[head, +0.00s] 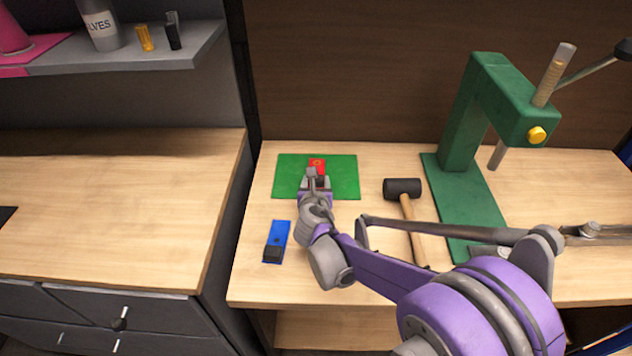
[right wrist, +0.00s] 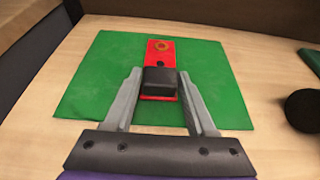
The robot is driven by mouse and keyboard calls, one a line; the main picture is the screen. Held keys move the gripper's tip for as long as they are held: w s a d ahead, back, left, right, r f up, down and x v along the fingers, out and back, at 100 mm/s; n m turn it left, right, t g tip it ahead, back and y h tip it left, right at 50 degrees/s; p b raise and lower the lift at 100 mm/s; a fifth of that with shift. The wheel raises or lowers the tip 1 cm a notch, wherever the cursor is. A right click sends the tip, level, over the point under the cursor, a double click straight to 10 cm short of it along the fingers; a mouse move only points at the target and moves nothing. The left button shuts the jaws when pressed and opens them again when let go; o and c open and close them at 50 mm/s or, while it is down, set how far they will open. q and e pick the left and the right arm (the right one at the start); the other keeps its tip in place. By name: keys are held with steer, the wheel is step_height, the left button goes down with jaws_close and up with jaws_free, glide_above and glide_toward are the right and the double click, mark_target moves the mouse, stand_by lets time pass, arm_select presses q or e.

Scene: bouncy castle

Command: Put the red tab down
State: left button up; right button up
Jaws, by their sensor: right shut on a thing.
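The red tab (head: 317,163) is over the green mat (head: 342,179) on the workbench, and it also shows in the right wrist view (right wrist: 159,50). It has an orange ring near its far end and a black block at its near end. My right gripper (head: 314,180) is shut on the tab, its fingers (right wrist: 158,88) on either side of the black block. The tab looks flat on or just above the mat; I cannot tell which. My left gripper is not in view.
A blue tab (head: 279,235) with a black block lies in front of the mat. A grey shelf (head: 130,57) is at upper left. The left counter is mostly clear.

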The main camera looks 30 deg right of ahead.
steer(key=shift+f, duration=0.1)
steer(key=shift+f, duration=0.15)
steer(key=o, duration=1.3)
steer(key=shift+o, duration=0.2)
steer(key=shift+r, duration=0.25)
steer(key=shift+s+a+r, duration=0.2)
steer(key=p+v, duration=0.2)
steer(key=v, duration=0.9)
steer(key=shift+s, duration=0.25)
